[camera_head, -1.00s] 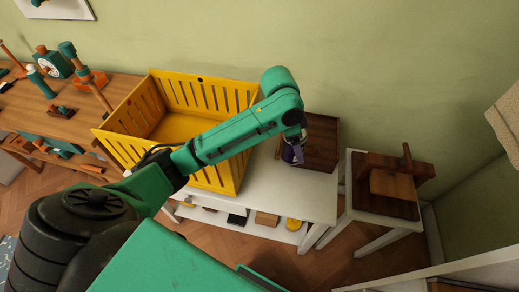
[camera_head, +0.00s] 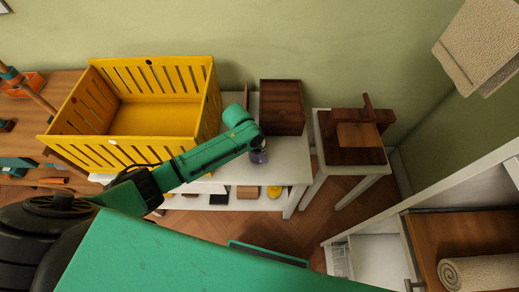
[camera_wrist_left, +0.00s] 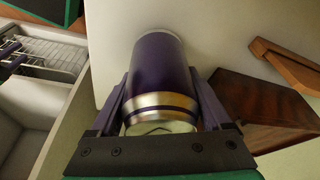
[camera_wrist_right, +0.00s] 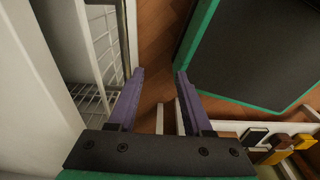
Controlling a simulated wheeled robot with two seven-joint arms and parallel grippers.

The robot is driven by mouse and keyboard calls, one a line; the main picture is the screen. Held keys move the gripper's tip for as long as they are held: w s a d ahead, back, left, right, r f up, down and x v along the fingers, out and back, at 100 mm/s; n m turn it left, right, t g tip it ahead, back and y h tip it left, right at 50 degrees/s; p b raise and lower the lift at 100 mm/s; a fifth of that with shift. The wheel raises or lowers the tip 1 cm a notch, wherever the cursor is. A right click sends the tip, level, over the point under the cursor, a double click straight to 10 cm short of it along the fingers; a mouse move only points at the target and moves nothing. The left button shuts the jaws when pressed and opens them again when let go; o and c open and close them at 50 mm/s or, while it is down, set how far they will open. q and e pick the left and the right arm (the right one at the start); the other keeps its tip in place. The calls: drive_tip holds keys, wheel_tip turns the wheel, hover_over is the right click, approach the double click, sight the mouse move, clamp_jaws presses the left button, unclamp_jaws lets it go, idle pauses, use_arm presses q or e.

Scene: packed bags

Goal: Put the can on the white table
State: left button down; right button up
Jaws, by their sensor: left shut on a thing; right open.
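The can (camera_wrist_left: 160,75) is dark purple with a silver and gold band. My left gripper (camera_wrist_left: 158,108) is shut around it, a finger on each side. In the head view the can (camera_head: 258,157) shows small below my left gripper (camera_head: 256,147), over the white table (camera_head: 290,168) near its right part. In the left wrist view the can's far end is close to the white surface; I cannot tell whether it touches. My right gripper (camera_wrist_right: 160,75) is open and empty in the right wrist view, above the wood floor and away from the can.
A yellow crate (camera_head: 150,142) takes up the table's left part. A dark wooden box (camera_head: 282,108) stands at its back. A small white stand (camera_head: 322,150) with a wooden item (camera_head: 360,138) is to the right. A white-framed cabinet (camera_head: 400,215) is at lower right.

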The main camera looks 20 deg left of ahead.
use_arm(q)
unclamp_jaws()
drive_tip(key=p+v, duration=0.1)
drive_tip(key=v, duration=1.1)
drive_tip(key=shift+s+r, duration=0.1)
